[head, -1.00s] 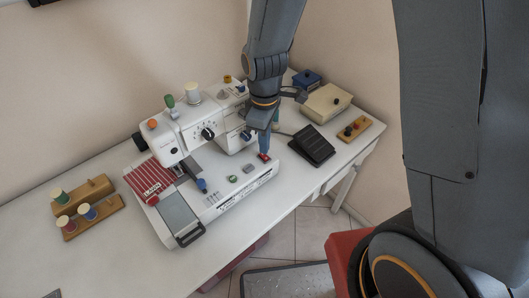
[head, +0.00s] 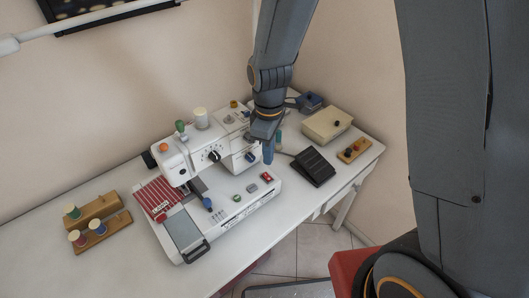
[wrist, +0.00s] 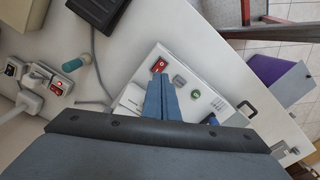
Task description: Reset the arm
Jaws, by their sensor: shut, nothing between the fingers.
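My gripper (head: 268,153) is shut and empty. In the head view it points down just above the right end of the white sewing machine (head: 232,212), a little apart from the red rocker switch (head: 266,177) on the machine's base. In the wrist view the closed blue fingers (wrist: 160,95) point toward the machine's base, with the red switch (wrist: 159,65) beyond their tips. A grey button and a green round button (wrist: 195,92) sit beside that switch. My arm comes down from the top of the head view and hides part of the wall and the machine's back.
Wooden spool racks (head: 100,234) lie at the left. A power strip with a lit red switch (wrist: 57,87) shows in the wrist view. The table's front left is clear.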

